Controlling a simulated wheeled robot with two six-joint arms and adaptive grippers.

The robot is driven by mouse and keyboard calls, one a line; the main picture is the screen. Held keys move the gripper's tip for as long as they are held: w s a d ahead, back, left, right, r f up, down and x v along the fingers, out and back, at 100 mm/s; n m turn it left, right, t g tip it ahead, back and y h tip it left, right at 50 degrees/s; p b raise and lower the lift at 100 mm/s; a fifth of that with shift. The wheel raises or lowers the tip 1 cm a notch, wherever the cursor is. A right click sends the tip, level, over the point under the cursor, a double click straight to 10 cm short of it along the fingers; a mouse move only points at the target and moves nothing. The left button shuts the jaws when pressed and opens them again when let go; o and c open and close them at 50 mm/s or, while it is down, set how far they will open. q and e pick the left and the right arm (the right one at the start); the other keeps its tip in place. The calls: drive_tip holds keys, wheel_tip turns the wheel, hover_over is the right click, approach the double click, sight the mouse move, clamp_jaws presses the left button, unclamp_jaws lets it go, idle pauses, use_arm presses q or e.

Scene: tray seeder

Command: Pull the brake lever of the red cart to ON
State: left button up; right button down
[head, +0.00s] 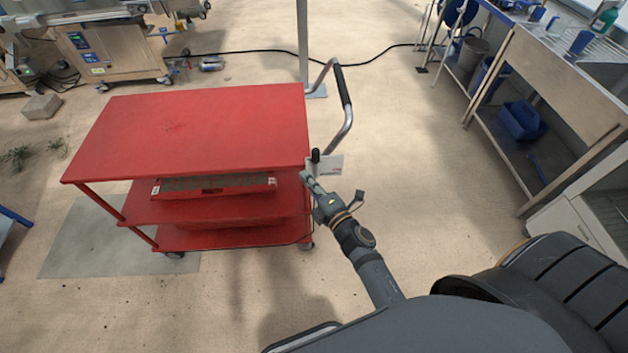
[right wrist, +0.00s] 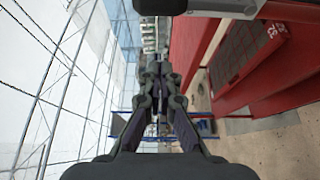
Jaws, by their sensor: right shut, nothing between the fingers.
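The red cart (head: 200,125) stands left of centre in the head view, with shelves under its flat top. Its brake lever shows as a short black knob (head: 315,155) at the cart's right edge, by a pale plate (head: 333,164). My right gripper (head: 305,176) is shut and empty, just below the knob in the picture; I cannot tell whether they touch. In the right wrist view its fingers (right wrist: 157,75) are together, the red cart (right wrist: 205,50) lies to the right, and a dark rounded shape, perhaps the knob, is cut off at the top. My left gripper is out of view.
A bent metal push handle (head: 345,100) with a black grip rises from the cart's right end, near a thin post (head: 303,40). A red tray (head: 215,187) lies on the cart's middle shelf. A workbench (head: 560,75) stands at the right; floor between is clear.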

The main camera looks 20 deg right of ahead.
sight(311, 164)
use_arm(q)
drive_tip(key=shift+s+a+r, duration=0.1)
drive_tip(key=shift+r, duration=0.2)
use_arm(e)
drive_tip(key=shift+w+d, duration=0.5)
drive_tip(key=shift+w, duration=0.3)
drive_tip(key=shift+w+d, duration=0.45)
drive_tip(key=shift+w, duration=0.4)
drive_tip(key=shift+w+d, duration=0.5)
drive_tip(key=shift+w, duration=0.3)
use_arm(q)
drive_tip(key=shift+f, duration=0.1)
